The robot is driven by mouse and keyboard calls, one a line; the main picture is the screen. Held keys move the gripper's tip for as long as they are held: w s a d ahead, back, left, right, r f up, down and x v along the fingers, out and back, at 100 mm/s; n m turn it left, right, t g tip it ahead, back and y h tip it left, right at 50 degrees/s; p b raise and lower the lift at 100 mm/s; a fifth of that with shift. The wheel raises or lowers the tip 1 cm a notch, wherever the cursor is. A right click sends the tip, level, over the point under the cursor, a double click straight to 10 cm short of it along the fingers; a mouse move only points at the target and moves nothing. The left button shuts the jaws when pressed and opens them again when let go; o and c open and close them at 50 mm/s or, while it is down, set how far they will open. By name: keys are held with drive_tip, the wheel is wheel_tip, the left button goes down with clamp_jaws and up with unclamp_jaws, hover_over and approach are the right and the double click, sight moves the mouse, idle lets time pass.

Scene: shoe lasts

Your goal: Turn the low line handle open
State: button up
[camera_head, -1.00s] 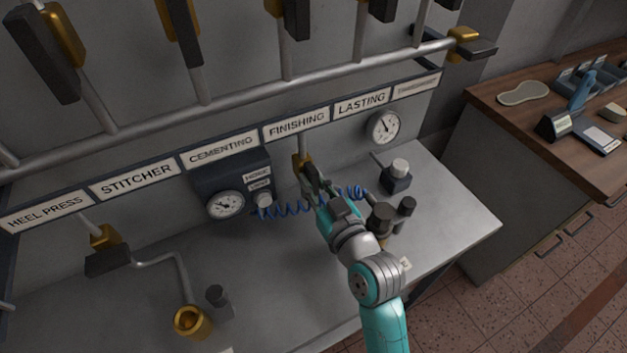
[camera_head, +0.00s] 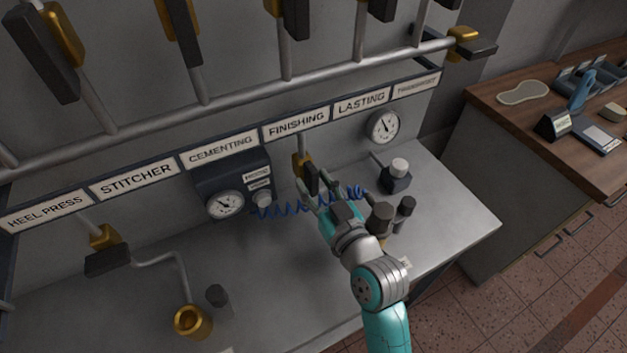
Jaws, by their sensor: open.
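A low valve with a brass body (camera_head: 302,161) hangs on a short pipe under the FINISHING label. Its dark handle (camera_head: 312,178) points down toward me. My gripper (camera_head: 315,186) is open at this handle, with its fingers appearing to lie on either side of it. I cannot tell whether they touch it. The fingers partly hide the handle's lower end. A second low valve with a brass body (camera_head: 104,237) and a dark handle (camera_head: 107,259) sits at the left, under the STITCHER label, away from my gripper.
A blue coiled hose (camera_head: 285,211) runs behind my gripper. Dark-capped fittings (camera_head: 380,218) stand just right of my wrist. A grey-knobbed block (camera_head: 396,175) and a gauge (camera_head: 383,127) are further right. A brass cup (camera_head: 193,322) stands at the left. The bench (camera_head: 275,275) between is clear.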

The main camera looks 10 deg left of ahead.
drive_tip(key=v, duration=1.1)
drive_tip(key=shift+d, duration=0.1)
drive_tip(key=s+d+f+m+h, duration=0.1)
drive_tip(key=s+d+f, duration=0.1)
drive_tip(key=s+d+f+m+h, duration=0.1)
drive_tip(key=d+f, duration=0.1)
drive_tip(key=s+d+f+m+h, duration=0.1)
drive_tip(key=s+d+f+h, duration=0.1)
drive_tip(key=f, duration=0.1)
drive_tip(key=shift+s+d+f+t, duration=0.15)
drive_tip(key=shift+s+d+t, duration=0.15)
drive_tip(key=shift+s+d, duration=0.1)
drive_tip(key=s+d+f+m+h, duration=0.1)
drive_tip(key=s+d+h, duration=0.1)
drive_tip(key=s, duration=0.6)
drive_tip(key=s+d+f+m+h, duration=0.1)
drive_tip(key=s+d, duration=0.3)
drive_tip(key=s, duration=0.4)
drive_tip(key=s+d+f+m+h, duration=0.2)
drive_tip(key=s+d+h, duration=0.1)
drive_tip(key=s, duration=0.5)
drive_tip(key=shift+s+d+g, duration=0.2)
drive_tip(key=shift+d+g, duration=0.2)
drive_tip(key=shift+d, duration=0.2)
